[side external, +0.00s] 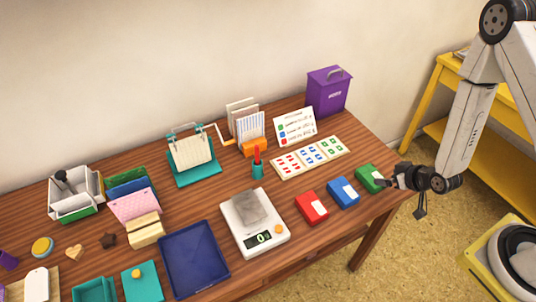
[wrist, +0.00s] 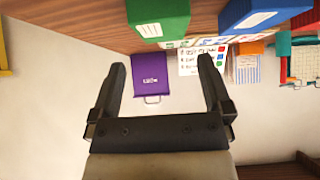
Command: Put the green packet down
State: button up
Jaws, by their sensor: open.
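The green packet (side external: 370,178), a green block with a white label, lies on the wooden table near its right edge, at the right end of a row with a blue and a red one. In the wrist view the green packet (wrist: 158,12) shows at the top, above and beyond the fingertips. My gripper (side external: 389,181) is just right of the packet at the table edge, low and roughly level. In the wrist view my gripper (wrist: 161,62) has its fingers spread with nothing between them. Whether a fingertip touches the packet is unclear.
The blue packet (side external: 343,193) and red packet (side external: 311,208) lie to the left. A card with coloured marks (side external: 310,156) lies behind them. A white scale (side external: 268,243) stands further left. A purple bin (side external: 327,95) stands at the back right corner. Bare table lies in front of the packets.

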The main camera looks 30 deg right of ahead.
aim_at(372, 175)
jog(key=shift+x, duration=1.3)
jog(key=shift+f, duration=0.15)
jog(key=shift+x, duration=2.5)
jog(key=shift+a, duration=0.15)
jog(key=shift+c, duration=0.2)
jog(key=c, duration=1.2)
jog(key=shift+r, duration=5.05)
